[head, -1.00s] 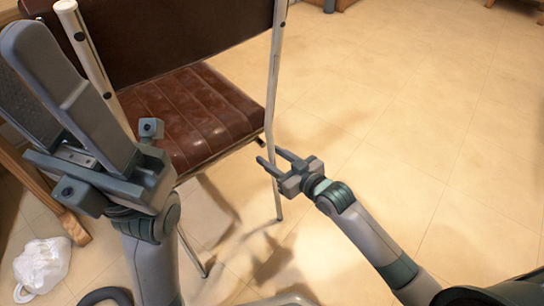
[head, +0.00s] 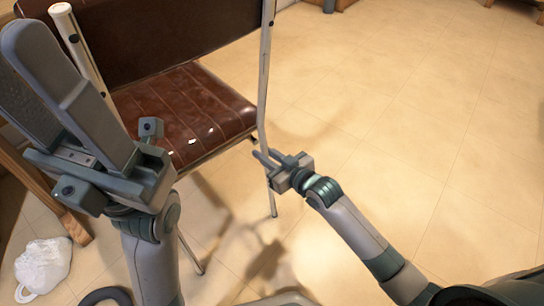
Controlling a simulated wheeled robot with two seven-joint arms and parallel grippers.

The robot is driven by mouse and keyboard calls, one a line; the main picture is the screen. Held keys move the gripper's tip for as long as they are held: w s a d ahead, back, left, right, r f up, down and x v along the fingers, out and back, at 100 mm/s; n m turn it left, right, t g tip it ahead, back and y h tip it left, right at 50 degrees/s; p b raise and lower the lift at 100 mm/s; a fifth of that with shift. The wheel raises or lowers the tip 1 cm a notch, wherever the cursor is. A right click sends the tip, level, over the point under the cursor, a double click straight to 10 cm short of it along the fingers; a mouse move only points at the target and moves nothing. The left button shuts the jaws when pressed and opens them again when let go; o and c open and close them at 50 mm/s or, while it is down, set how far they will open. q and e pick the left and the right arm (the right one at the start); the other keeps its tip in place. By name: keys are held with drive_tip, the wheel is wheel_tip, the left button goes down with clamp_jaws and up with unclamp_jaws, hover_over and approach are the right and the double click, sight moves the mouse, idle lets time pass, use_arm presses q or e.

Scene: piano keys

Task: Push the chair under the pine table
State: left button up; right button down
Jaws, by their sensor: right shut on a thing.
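The chair (head: 185,115) stands at the upper left, with a brown ribbed seat, a dark brown back panel and pale metal posts. My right gripper (head: 268,160) is shut on the chair's right-hand metal post, below seat level. My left gripper (head: 75,95) is large and close to the camera at the left. A wooden leg (head: 45,195) at the left edge may belong to the pine table; no tabletop is clearly visible.
A crumpled white bag (head: 43,266) lies on the floor near the wooden leg. The tiled floor (head: 420,110) right of the chair is open. A small dark object (head: 329,6) and a wooden piece (head: 489,3) show at the top edge.

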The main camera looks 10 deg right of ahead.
drive_tip(key=shift+w+a+r, duration=0.15)
drive_tip(key=shift+w+a, duration=0.65)
drive_tip(key=shift+a, duration=0.25)
drive_tip(key=shift+w+a+r, duration=0.1)
drive_tip(key=shift+w, duration=0.05)
drive_tip(key=shift+w+a+p, duration=0.35)
drive_tip(key=shift+w+a, duration=1.35)
drive_tip(key=shift+w, duration=0.25)
